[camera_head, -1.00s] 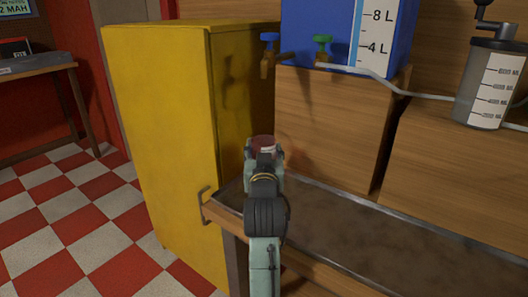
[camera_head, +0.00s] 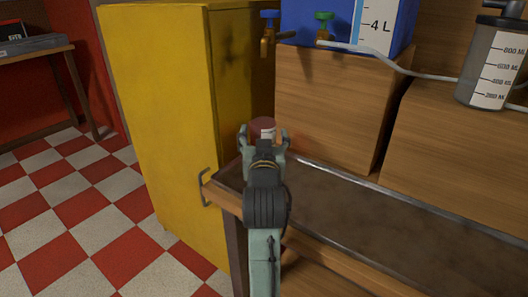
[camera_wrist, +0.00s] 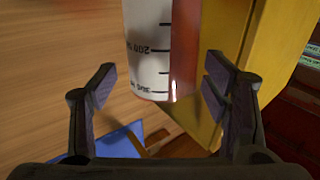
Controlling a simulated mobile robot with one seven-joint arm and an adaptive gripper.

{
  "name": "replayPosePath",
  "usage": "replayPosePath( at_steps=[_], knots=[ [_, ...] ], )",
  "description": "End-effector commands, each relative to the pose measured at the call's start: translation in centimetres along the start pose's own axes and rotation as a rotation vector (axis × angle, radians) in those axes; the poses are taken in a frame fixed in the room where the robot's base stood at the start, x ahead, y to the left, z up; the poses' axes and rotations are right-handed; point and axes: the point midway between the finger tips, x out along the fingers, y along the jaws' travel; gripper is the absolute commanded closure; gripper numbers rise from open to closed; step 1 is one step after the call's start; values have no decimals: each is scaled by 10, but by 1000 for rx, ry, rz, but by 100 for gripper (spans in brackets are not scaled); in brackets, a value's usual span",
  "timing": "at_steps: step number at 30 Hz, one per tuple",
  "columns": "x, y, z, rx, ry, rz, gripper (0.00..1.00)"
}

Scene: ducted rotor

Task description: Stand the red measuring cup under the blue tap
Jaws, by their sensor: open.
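The blue tap (camera_head: 268,20), with a blue handle and a brass spout, is at the top of the head view on the blue tank (camera_head: 302,22). The red measuring cup (camera_head: 263,127) is lower in the picture, roughly in line below the tap. My gripper (camera_head: 264,138) is open, with a finger on either side of the cup. In the wrist view the cup (camera_wrist: 158,50), red with a white marked scale, reaches between the spread fingers (camera_wrist: 160,78), with gaps showing at both sides. The cup's base is hidden by my gripper in the head view.
A tall yellow cabinet (camera_head: 160,110) stands close on the left. A green tap (camera_head: 323,24) with a pale hose is right of the blue one. A metal-edged trough (camera_head: 400,215) runs right, mostly clear. A grey marked container (camera_head: 493,65) stands on a wooden box.

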Motion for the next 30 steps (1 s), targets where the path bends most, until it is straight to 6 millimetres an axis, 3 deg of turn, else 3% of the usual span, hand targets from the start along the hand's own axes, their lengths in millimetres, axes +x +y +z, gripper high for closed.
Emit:
replayPosePath(
  at_steps=[4, 11, 30],
  knots=[
    [-37, 0, 3, 0, 4, 0, 31],
    [-65, 0, 8, 0, 7, -1, 31],
    [-86, 0, 4, 0, 3, -1, 31]
  ],
)
